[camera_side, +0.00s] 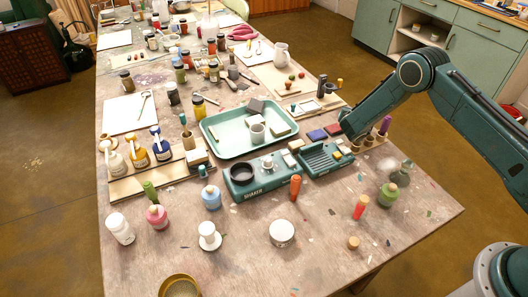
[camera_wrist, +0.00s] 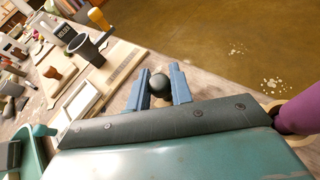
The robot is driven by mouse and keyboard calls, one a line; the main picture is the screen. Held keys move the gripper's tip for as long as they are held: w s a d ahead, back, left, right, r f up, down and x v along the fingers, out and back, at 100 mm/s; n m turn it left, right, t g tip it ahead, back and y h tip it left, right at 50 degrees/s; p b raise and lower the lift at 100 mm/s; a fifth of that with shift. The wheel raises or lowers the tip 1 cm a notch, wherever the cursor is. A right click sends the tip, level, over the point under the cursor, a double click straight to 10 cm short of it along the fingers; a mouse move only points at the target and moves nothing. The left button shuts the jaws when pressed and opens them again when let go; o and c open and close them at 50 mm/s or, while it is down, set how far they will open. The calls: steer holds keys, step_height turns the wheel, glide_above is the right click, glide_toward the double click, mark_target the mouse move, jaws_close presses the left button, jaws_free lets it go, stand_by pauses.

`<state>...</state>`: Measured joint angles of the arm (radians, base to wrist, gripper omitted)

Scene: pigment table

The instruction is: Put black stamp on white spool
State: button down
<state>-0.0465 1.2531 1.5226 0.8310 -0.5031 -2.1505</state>
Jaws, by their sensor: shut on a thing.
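My gripper (camera_wrist: 157,88) shows in the wrist view with its two blue fingers closed on the round dark knob of the black stamp (camera_wrist: 159,85). The lower part of the stamp is hidden behind the gripper body. In the side view my arm covers the fingers and the stamp, by the right edge of the table. The white spool (camera_side: 208,237) stands upright near the front of the table in the side view, well to the left of and in front of my gripper. Its top is clear.
A purple-handled tool (camera_side: 385,125) stands close beside my gripper; it also shows in the wrist view (camera_wrist: 298,108).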

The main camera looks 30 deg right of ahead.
steer(key=c, duration=1.2)
jaws_free()
steer(key=shift+c, duration=0.2)
steer(key=shift+s+a, duration=0.1)
steer(key=shift+a, duration=0.05)
steer(key=v, duration=1.3)
steer(key=shift+s+a+r, duration=0.15)
